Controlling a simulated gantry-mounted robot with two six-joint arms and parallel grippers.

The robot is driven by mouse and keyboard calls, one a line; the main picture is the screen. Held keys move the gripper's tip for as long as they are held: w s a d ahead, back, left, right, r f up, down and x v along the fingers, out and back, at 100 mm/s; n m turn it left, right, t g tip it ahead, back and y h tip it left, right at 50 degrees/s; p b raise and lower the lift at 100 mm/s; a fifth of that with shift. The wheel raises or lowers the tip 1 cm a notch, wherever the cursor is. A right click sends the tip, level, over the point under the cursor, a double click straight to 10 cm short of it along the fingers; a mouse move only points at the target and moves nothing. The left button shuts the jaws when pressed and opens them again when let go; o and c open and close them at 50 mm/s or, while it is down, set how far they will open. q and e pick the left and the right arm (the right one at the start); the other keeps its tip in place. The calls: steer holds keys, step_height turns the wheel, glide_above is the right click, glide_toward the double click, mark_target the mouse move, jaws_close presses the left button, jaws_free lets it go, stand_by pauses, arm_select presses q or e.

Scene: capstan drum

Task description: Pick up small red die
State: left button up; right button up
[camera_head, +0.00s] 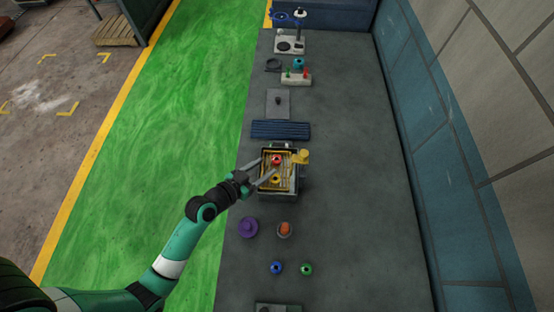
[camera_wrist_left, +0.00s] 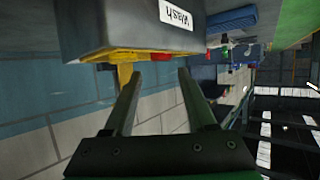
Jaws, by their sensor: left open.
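The small red die (camera_head: 277,159) looks like a round red piece with a dark centre. In the head view it sits in the yellow basket (camera_head: 291,184) of the wash box (camera_head: 278,196). A yellow piece (camera_head: 276,179) with a dark centre lies close below it. My left gripper (camera_head: 270,166) is open over the basket, its fingertips near the red die. In the left wrist view the two fingers (camera_wrist_left: 159,73) are spread with nothing between them. The grey box (camera_wrist_left: 130,25) with a "Wash" label is beyond them, with a bit of red at its edge. My right gripper is not in view.
The bench's right side is clear.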

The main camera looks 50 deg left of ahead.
mark_target(275, 160)
arm_select(q)
steer(key=shift+b+x, duration=0.45)
steer(key=shift+x, duration=2.3)
steer(key=shift+s+a+f, duration=0.1)
steer(key=shift+s+f, duration=0.05)
steer(key=shift+f, duration=0.05)
steer(key=shift+c, duration=0.4)
jaws_close()
